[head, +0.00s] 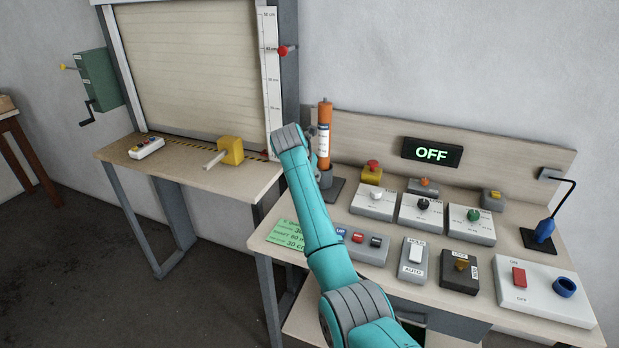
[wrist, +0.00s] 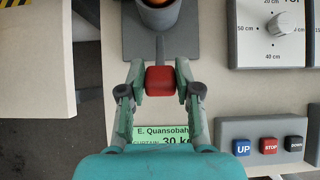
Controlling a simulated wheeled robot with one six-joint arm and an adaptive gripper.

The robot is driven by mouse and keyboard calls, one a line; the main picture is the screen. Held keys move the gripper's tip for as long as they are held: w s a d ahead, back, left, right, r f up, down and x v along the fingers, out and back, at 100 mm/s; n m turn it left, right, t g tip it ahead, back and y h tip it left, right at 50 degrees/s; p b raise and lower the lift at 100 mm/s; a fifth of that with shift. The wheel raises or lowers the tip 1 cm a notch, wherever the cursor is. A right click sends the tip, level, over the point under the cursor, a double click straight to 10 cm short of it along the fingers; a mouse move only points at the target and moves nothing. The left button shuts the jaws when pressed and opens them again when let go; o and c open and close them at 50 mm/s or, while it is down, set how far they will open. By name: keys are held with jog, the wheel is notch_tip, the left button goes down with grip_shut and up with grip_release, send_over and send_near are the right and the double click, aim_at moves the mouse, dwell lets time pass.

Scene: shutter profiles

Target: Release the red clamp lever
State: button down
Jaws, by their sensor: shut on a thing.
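The red clamp lever (wrist: 160,80) shows in the wrist view as a red block on a grey stem. The stem runs from a grey holder (wrist: 158,14) on a dark base plate. My gripper (wrist: 160,82) has one finger on each side of the red block and is shut on it. In the head view an orange cylinder (head: 325,115) with a white label stands upright in the grey holder. My teal arm hides the lever and the fingers there.
Right of the holder are dial boxes (head: 373,203) and a blue, red and black button box (wrist: 266,146). A green note (head: 286,235) lies near the bench's front left. A display reads OFF (head: 432,152). A yellow tool (head: 230,151) lies on the left table, below the shutter (head: 190,65).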

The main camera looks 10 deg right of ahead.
jog(key=shift+w+d+r, duration=0.15)
jog(key=shift+w+r, duration=0.05)
jog(key=shift+r, duration=0.2)
jog(key=c, duration=0.8)
grip_release()
jog(key=shift+f, duration=0.2)
jog(key=v, duration=1.2)
